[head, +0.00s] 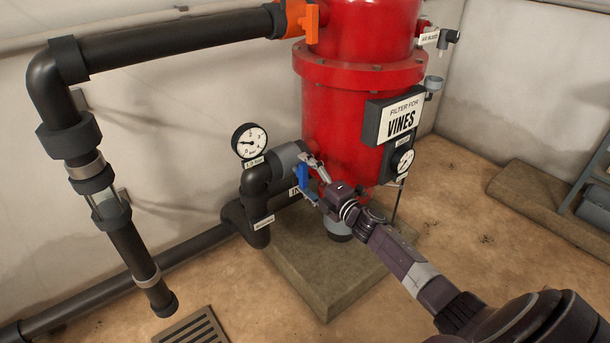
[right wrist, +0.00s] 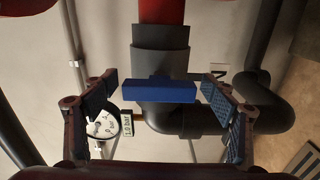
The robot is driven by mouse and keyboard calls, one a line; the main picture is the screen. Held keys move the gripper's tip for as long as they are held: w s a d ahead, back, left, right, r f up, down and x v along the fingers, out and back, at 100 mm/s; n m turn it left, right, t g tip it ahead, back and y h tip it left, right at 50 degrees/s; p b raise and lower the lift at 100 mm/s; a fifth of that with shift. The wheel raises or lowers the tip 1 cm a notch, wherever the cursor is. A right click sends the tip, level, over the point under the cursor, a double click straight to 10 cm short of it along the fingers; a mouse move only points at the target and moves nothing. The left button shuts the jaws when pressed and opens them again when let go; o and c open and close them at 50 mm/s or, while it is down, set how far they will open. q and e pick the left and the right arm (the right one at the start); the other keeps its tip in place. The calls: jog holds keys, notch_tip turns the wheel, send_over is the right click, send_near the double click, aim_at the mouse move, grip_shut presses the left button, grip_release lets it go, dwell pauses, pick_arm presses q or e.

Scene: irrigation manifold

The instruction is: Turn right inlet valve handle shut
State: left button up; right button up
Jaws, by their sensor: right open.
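The blue valve handle (head: 302,178) sits on the grey inlet pipe (head: 287,157) at the foot of the red filter tank. In the right wrist view the handle (right wrist: 158,91) is a blue bar lying crosswise in front of the pipe. My right gripper (head: 313,180) is at the handle with its jaws open. In the right wrist view its blue-padded fingers (right wrist: 160,84) stand on either side of the bar, with a visible gap at each end. My left gripper is in neither view.
The red tank (head: 345,100) stands on a concrete plinth (head: 330,270). A pressure gauge (head: 249,141) is beside the inlet pipe, left of the handle. An orange handle (head: 300,19) is on the upper pipe. A black pipe (head: 130,250) hangs at the left, above a floor grate (head: 190,328).

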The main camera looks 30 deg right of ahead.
jog(key=shift+s, duration=0.35)
jog(key=s, duration=1.1)
jog(key=shift+s+d, duration=0.15)
jog(key=shift+d, duration=0.3)
